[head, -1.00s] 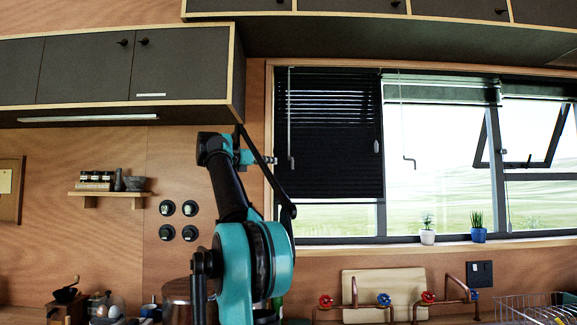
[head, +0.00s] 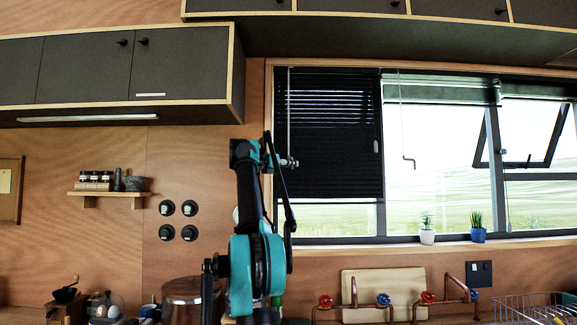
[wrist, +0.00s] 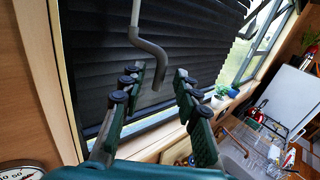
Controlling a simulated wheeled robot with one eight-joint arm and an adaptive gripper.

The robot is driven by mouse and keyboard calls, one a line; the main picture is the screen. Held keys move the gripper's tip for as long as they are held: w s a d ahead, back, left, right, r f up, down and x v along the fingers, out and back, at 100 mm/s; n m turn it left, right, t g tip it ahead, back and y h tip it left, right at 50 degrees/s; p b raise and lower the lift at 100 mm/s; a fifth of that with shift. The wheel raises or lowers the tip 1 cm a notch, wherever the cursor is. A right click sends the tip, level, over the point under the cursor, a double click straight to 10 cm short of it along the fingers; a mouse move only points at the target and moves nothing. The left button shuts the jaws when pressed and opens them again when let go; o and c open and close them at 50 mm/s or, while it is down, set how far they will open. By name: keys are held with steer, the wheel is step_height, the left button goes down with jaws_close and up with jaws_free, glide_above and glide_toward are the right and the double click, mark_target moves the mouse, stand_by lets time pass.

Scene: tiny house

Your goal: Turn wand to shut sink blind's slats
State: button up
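The black sink blind (head: 335,140) hangs over the left part of the window. Its upper slats show bright gaps, and the lower part looks dark and closed. Its thin grey wand (head: 289,105) hangs at the blind's left edge. In the wrist view the wand (wrist: 148,45) has a bent, cranked lower end. My gripper (head: 291,162) is at the wand's lower end. In the wrist view my gripper (wrist: 158,76) is open, with the crank's tip appearing between its two fingers. I cannot tell whether they touch it.
A second crank wand (head: 402,120) hangs further right before the bare window. Potted plants (head: 427,230) stand on the sill. Upper cabinets (head: 180,65) jut out above left. Copper taps (head: 355,304) and a dish rack (head: 535,307) are below right.

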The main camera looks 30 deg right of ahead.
steer(key=shift+c, duration=0.3)
jaws_close()
steer(key=shift+w, duration=0.15)
steer(key=shift+w+a+m+g+h, duration=0.15)
steer(key=shift+a+m+g+h, duration=0.15)
steer(key=shift+m+g, duration=0.55)
steer(key=shift+g, duration=0.35)
steer(key=shift+o, duration=0.3)
jaws_free()
steer(key=shift+a, duration=0.1)
